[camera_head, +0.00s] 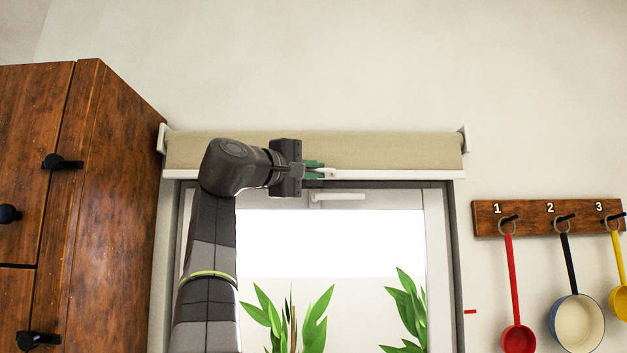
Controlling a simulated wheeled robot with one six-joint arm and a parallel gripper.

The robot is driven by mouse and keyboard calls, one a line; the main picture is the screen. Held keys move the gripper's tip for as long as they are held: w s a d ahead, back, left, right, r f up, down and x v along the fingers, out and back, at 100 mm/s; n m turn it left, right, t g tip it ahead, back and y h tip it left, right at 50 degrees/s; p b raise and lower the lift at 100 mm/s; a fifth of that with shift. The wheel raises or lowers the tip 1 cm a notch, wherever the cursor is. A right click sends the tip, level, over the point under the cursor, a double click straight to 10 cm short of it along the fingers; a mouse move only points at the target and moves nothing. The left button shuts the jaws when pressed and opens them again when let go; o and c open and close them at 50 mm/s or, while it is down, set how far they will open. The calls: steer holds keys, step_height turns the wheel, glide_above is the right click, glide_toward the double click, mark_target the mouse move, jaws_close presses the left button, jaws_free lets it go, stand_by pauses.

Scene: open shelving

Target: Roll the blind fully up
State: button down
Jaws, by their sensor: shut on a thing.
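The beige blind (395,150) is rolled up close to its roller at the top of the window, between two white end brackets. Its white bottom bar (400,174) sits just under the roll, above the window frame. My gripper (318,170) is at the bar, a little left of its right half. Its green-tipped fingers are shut on a small white pull tab (328,172) at the middle of the bar. The fingers hide part of the tab. My arm rises from below and covers the left part of the blind.
A brown wooden cabinet (130,200) with black knobs stands close on the left. A numbered hook rail (535,215) with a red ladle (517,335), a blue-rimmed pan (577,322) and a yellow utensil hangs at right. Green plants (408,305) stand at the window (380,240).

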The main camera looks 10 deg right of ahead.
steer(key=shift+s+r, duration=0.1)
steer(key=shift+r, duration=0.4)
steer(key=shift+s+r, duration=0.1)
steer(key=shift+r, duration=0.05)
steer(key=c, duration=1.5)
jaws_free()
steer(key=shift+a+f, duration=0.1)
steer(key=shift+f, duration=0.1)
steer(key=b+v, duration=0.3)
steer(key=v, duration=1)
steer(key=shift+s+a, duration=0.1)
steer(key=shift+a, duration=0.15)
